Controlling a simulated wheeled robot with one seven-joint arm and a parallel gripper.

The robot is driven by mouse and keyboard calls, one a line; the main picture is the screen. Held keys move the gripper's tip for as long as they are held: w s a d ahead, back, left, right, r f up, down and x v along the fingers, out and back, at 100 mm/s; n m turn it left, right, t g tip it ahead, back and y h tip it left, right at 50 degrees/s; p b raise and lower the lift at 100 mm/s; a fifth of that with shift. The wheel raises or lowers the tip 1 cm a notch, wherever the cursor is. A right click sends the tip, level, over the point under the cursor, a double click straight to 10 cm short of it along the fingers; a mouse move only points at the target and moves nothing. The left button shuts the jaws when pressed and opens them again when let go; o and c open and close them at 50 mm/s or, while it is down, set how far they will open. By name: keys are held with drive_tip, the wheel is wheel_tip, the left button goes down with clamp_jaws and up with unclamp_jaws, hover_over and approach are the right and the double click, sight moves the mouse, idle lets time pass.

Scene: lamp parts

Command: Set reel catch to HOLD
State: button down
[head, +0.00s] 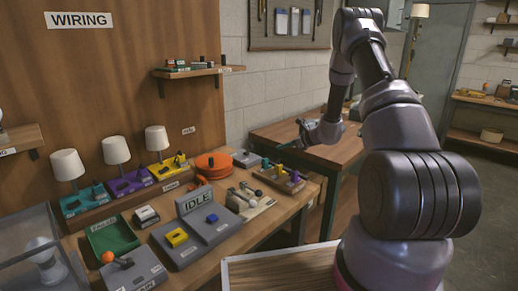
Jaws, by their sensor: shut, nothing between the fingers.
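An orange reel (212,162) lies flat on the workbench, behind the grey IDLE panel. A small orange piece (200,180) sits at its front left edge; I cannot tell whether it is the catch or how it is set. No HOLD marking is readable. My gripper (289,144) is shut and empty, in the air to the right of the reel and well apart from it. The fingertips are small and dark in this view.
The grey IDLE panel (202,246) has a yellow and a blue block on it. Three lamps, one of them on a yellow base (168,168), stand behind. A green tray (112,238), an orange-knobbed box (138,280) and a wooden rack of coloured parts (283,181) share the bench.

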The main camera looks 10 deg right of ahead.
drive_tip(key=shift+w+a, duration=0.1)
approach(249, 150)
drive_tip(key=f, duration=0.1)
drive_tip(key=d+f, duration=0.1)
drive_tip(key=f, duration=0.1)
drive_tip(key=shift+s+d, duration=0.2)
drive_tip(key=shift+s, duration=0.15)
drive_tip(key=w+a, duration=0.2)
drive_tip(key=w, duration=0.1)
drive_tip(key=shift+a+r, duration=0.35)
drive_tip(key=shift+a, duration=0.05)
drive_tip(key=shift+w+a+r, duration=0.1)
drive_tip(key=shift+w+a, duration=0.05)
drive_tip(key=shift+w+a+r+g+h, duration=0.1)
drive_tip(key=shift+w+r+g+h, duration=0.05)
drive_tip(key=shift+r+g+h, duration=0.15)
